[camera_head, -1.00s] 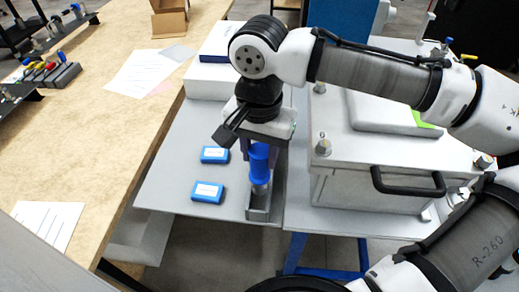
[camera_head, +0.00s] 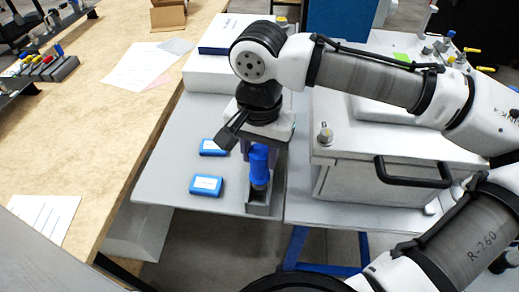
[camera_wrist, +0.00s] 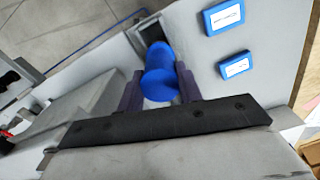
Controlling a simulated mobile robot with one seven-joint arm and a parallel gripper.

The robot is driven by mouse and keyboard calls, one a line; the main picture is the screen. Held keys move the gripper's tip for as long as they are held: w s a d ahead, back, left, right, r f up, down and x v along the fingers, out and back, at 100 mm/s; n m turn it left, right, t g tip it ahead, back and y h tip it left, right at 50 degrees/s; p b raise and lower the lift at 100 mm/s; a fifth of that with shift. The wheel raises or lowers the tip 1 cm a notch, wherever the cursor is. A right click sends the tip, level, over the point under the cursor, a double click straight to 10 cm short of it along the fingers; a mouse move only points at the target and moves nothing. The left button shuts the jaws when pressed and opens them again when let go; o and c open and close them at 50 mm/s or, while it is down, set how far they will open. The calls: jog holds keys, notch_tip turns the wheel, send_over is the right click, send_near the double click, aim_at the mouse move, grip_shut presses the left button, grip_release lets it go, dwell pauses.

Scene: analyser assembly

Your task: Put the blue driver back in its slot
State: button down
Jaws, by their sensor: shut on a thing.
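The blue driver (camera_head: 259,166) is upright below my gripper (camera_head: 262,143) in the head view. Its lower end is at the opening of a grey, box-like slot holder (camera_head: 263,208), and the holder's walls hide its tip. In the wrist view, the dark fingers of my gripper (camera_wrist: 160,88) are on either side of the blue driver (camera_wrist: 158,72), shut on its handle. The holder (camera_wrist: 147,27) shows just beyond it. How deep the driver sits in the slot cannot be told.
Two blue labelled boxes (camera_head: 207,185) lie left of the holder on the grey table (camera_head: 165,165). A large white case with a black handle (camera_head: 412,172) stands to the right. A wooden bench (camera_head: 100,130) runs along the left.

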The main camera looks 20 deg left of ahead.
jog(key=shift+f+b, duration=0.8)
jog(key=shift+f, duration=0.8)
jog(key=c, duration=1)
grip_release()
jog(key=shift+c, duration=0.2)
jog(key=o, duration=0.6)
notch_tip(320, 180, up, 14)
jog(key=shift+f, duration=0.1)
